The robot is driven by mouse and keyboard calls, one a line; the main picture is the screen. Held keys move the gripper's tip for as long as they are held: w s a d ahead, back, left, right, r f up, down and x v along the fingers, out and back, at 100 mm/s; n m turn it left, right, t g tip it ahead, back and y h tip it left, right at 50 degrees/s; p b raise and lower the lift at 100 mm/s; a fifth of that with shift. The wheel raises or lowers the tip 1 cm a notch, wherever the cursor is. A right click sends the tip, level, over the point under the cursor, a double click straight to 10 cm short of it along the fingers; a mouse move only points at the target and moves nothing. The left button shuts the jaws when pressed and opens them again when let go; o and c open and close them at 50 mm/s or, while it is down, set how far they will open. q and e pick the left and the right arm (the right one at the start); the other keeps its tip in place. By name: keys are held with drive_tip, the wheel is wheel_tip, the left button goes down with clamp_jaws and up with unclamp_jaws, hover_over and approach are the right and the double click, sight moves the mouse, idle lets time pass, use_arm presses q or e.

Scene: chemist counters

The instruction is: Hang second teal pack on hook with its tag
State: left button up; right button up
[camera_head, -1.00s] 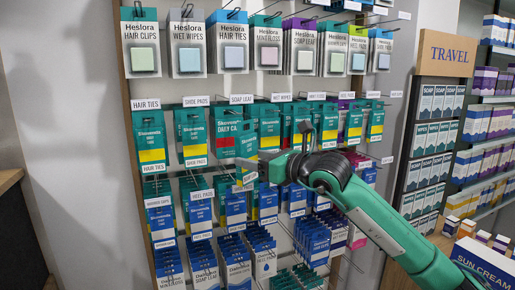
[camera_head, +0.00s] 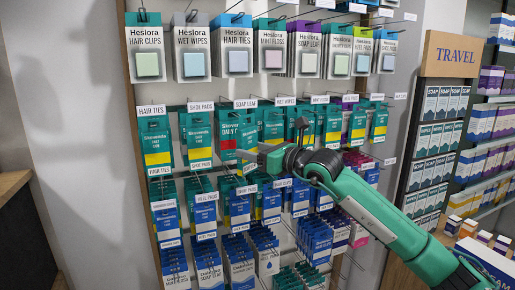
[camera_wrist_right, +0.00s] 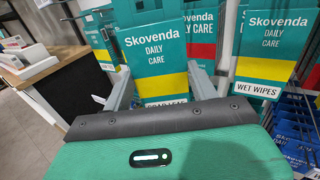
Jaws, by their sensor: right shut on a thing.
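My right gripper (camera_head: 250,160) is at the middle row of hanging packs, in front of the column with the SOAP LEAF tag (camera_head: 246,103). In the wrist view its two fingers (camera_wrist_right: 158,85) are shut on a teal pack (camera_wrist_right: 152,42) reading Skovenda Daily Care, with a yellow band. A SOAP LEAF tag (camera_wrist_right: 166,103) shows at that pack's lower edge, partly hidden by my gripper. My left gripper is out of view.
A teal pack with a red band (camera_wrist_right: 200,35) hangs just behind the held one. A WET WIPES tag (camera_wrist_right: 257,90) and its teal pack (camera_wrist_right: 272,45) are close at the right.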

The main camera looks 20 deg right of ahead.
sight(256, 147)
drive_tip(key=shift+w+p, duration=1.6)
drive_tip(key=shift+w, duration=0.7)
drive_tip(key=shift+w+a+f, duration=0.1)
drive_tip(key=shift+w+f, duration=0.1)
drive_tip(key=shift+w, duration=0.8)
drive_tip(key=shift+w+a+f, duration=0.1)
drive_tip(key=shift+w+f, duration=0.1)
drive_tip(key=shift+w, duration=0.8)
drive_tip(key=o, duration=1.1)
drive_tip(key=shift+c, duration=0.2)
